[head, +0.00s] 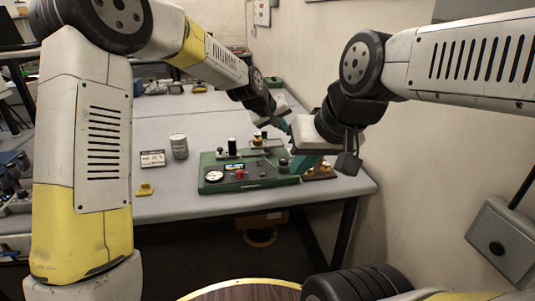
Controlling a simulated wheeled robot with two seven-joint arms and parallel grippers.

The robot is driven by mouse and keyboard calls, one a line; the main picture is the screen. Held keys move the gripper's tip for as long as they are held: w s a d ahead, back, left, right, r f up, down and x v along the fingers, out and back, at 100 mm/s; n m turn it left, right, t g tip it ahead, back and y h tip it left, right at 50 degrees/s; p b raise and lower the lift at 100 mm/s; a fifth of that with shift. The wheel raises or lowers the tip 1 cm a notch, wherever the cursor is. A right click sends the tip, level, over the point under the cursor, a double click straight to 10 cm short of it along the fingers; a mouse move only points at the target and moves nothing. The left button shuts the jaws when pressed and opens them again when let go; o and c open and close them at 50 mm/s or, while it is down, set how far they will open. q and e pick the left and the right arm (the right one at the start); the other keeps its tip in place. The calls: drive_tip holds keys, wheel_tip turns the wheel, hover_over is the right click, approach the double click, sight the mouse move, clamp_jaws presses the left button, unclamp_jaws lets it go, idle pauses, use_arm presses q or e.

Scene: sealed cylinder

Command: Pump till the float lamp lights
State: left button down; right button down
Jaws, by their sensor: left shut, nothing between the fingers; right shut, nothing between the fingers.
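A green-based device (228,184) sits on the grey table. Its panel has a round white gauge (214,176), a small lit display (234,166), a red part (240,174) and a dark knob (283,163). A dark upright cylinder (232,146) stands at its back. Which part is the float lamp or the pump, I cannot tell. My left gripper (284,126) is shut and empty above the device's back right. My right gripper (308,162) is shut and empty at the device's right end; whether it touches is unclear. The grippers hide part of the device's back right corner.
A grey can (179,146), a small dark sign (152,159) and a yellow item (145,189) stand left of the device. A brown block with brass-coloured parts (320,171) is at the right, near the table edge (350,190). The wall is close on the right.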

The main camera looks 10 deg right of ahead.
use_arm(q)
approach(285, 159)
drive_tip(key=shift+w+d+f, duration=0.4)
drive_tip(key=shift+w+d, duration=0.2)
drive_tip(key=shift+d, duration=0.1)
drive_tip(key=shift+w+d+f, duration=0.45)
drive_tip(key=shift+w+d, duration=0.2)
drive_tip(key=shift+w+d+f, duration=0.4)
drive_tip(key=shift+w+d, duration=0.2)
drive_tip(key=shift+d, duration=0.1)
drive_tip(key=shift+f, duration=0.15)
idle(0.7)
drive_tip(key=shift+f, duration=0.3)
drive_tip(key=shift+f, duration=0.95)
idle(1.0)
drive_tip(key=shift+r, duration=1.35)
drive_tip(key=shift+r, duration=2.55)
